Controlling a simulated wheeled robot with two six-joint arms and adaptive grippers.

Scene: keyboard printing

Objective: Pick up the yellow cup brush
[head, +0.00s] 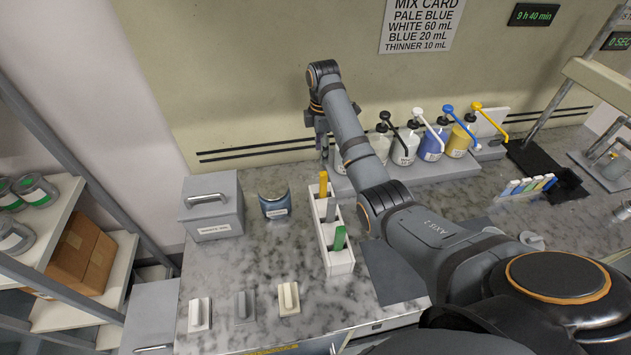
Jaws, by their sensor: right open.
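The yellow cup brush (323,184) stands upright in the back slot of a white brush rack (340,262) on the marble counter. Only its yellow upper part shows above the rack. A grey brush (331,209) and a green brush (339,238) stand in the slots in front of it. My right gripper (323,150) points down behind and above the yellow brush, apart from it as far as I can see. It is open and holds nothing visible. My left gripper is not in view.
Pump bottles (432,142) stand on a rack behind my right arm. A grey box (212,206) and a small dark container (274,204) stand left of the brush rack. Several small blocks (289,297) lie at the front. Counter between them is clear.

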